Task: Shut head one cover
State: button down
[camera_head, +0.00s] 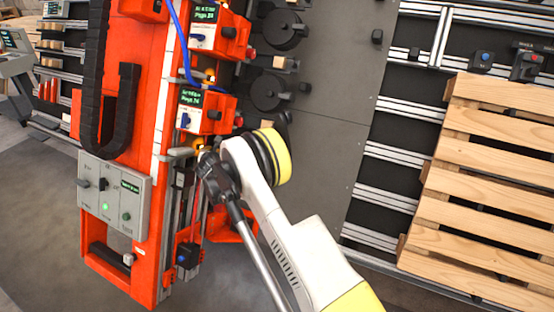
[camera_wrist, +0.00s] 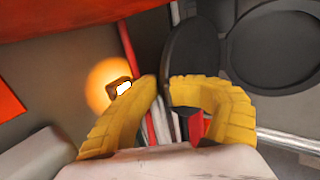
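My gripper (camera_wrist: 164,88) shows in the wrist view as two curved yellow fingers with their tips close together. The edge of a dark round disc (camera_wrist: 190,50), which looks like a cover, runs down to the narrow gap between the tips. I cannot tell whether the fingers grip it. A red and black part (camera_wrist: 197,127) shows inside the right finger. In the head view my arm hides the gripper, in front of the lower orange head (camera_head: 205,112) with a lit display. A second orange head (camera_head: 215,35) is above it. Which is head one is not clear.
A glowing amber lamp (camera_wrist: 120,88) is close to the left finger. A grey control box (camera_head: 113,195) with a green light sits on the orange column at left. A wooden pallet (camera_head: 490,190) stands against rails at right. Dark round parts (camera_head: 268,90) sit on the grey panel.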

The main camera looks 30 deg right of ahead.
jog(key=shift+a, duration=0.1)
jog(key=s+d, duration=0.3)
jog(key=s, duration=0.2)
dwell(0.8)
jog(key=shift+s+r, duration=0.1)
jog(key=shift+s+d, duration=0.1)
jog(key=shift+d, duration=0.1)
jog(key=shift+s+d+f, duration=0.2)
jog(key=shift+s+d, duration=1.15)
jog(key=shift+s+d+f, duration=0.15)
jog(key=shift+s+d, duration=0.15)
jog(key=shift+d, duration=0.3)
jog(key=shift+s+d+f, duration=0.15)
jog(key=shift+s+d, duration=0.2)
jog(key=shift+d, duration=0.25)
jog(key=shift+s+d+f, duration=0.15)
jog(key=shift+s+d, duration=0.15)
jog(key=shift+d, duration=0.3)
